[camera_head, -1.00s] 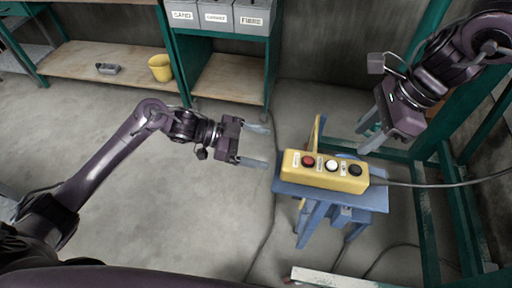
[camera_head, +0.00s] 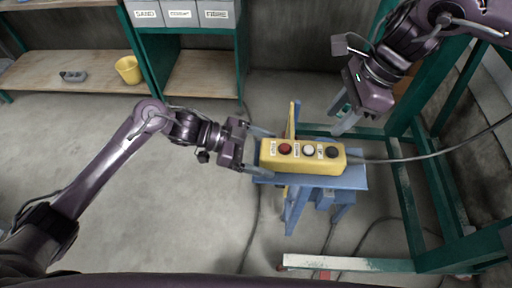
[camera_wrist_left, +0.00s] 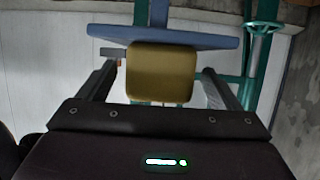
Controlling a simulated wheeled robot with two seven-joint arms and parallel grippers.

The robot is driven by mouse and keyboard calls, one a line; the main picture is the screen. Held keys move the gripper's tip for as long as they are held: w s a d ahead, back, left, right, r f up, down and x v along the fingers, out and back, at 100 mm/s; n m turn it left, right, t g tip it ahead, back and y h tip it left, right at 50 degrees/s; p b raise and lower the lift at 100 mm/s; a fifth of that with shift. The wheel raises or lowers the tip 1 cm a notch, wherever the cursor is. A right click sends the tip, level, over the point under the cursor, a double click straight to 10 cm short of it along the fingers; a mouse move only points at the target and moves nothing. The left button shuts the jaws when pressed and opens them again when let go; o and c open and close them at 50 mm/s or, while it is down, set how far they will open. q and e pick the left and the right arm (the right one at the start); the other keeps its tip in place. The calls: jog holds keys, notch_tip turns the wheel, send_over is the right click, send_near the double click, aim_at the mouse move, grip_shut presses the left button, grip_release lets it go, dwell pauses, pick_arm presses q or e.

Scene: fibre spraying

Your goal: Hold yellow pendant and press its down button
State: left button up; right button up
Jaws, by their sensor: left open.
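The yellow pendant (camera_head: 303,164) lies on a small blue stand (camera_head: 352,181), with a red, a white and a black button on its upper face. The labels are too small to read. My left gripper (camera_head: 261,152) is open at the pendant's left end, its fingers on either side of that end. In the left wrist view the pendant's yellow end (camera_wrist_left: 161,72) sits between the two open fingers, with gaps at both sides. My right gripper (camera_head: 345,114) is above and to the right of the pendant, apart from it, its fingers pointing down-left; it looks open and empty.
A cable (camera_head: 430,155) runs right from the pendant. A green frame (camera_head: 405,190) stands at the right. Shelves at the back hold labelled grey bins (camera_head: 180,13) and a yellow bucket (camera_head: 128,70). The floor at left is clear; cables lie on the floor at lower right.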

pick_arm(q)
jog(key=c, duration=1.3)
pick_arm(e)
jog(key=shift+c, duration=0.3)
grip_shut()
dwell(0.6)
